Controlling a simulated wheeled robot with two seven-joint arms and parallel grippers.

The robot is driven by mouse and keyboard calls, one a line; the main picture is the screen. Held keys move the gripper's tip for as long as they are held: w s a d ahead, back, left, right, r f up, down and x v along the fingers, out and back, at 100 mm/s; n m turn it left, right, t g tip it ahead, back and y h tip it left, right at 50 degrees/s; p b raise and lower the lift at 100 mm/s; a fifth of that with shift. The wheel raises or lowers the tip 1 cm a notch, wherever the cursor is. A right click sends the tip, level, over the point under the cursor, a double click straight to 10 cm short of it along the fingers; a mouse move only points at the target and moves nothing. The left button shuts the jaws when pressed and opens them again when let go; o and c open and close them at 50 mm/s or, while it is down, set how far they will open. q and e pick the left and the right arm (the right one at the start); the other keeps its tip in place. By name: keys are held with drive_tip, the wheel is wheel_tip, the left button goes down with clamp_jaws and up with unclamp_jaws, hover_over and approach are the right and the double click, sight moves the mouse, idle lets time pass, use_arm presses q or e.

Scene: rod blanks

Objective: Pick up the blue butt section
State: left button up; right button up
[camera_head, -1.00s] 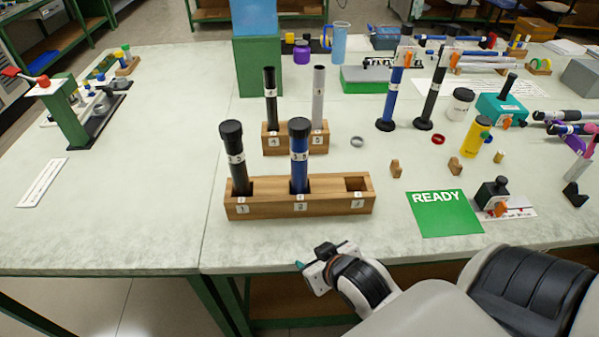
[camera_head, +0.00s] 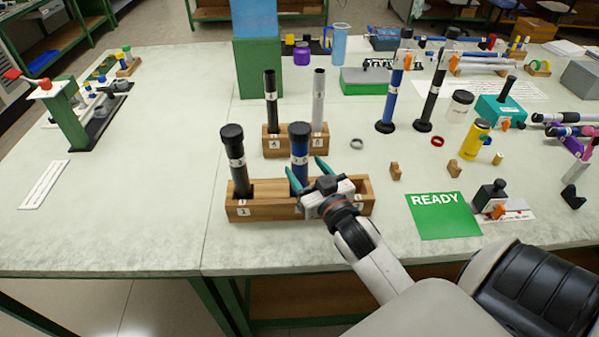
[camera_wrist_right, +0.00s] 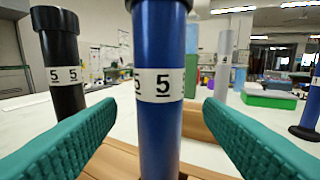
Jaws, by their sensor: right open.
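The blue butt section (camera_head: 299,157) stands upright in the middle hole of the front wooden rack (camera_head: 270,209). It has a black cap and a white label reading 5. My right gripper (camera_head: 307,177) is open at the blue section, with its green fingers apart. In the right wrist view the blue section (camera_wrist_right: 162,110) stands upright between the two green fingers (camera_wrist_right: 160,135), with a gap on each side. The lower end of the section is hidden in the rack and behind the gripper. My left gripper is not in view.
A black section (camera_head: 235,163) stands in the rack's left hole. Behind is a second rack (camera_head: 294,148) with a thin black rod (camera_head: 271,100) and a grey rod (camera_head: 318,100). A green READY card (camera_head: 444,215) lies to the right. The table's left middle is clear.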

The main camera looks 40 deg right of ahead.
drive_tip(key=w, duration=0.3)
drive_tip(key=w+p, duration=0.1)
drive_tip(key=w, duration=0.1)
drive_tip(key=shift+w+d+f, duration=0.25)
drive_tip(key=shift+w+d, duration=0.05)
drive_tip(key=shift+d, duration=0.05)
drive_tip(key=shift+s, duration=0.1)
drive_tip(key=c, duration=1.1)
drive_tip(key=shift+r, duration=0.1)
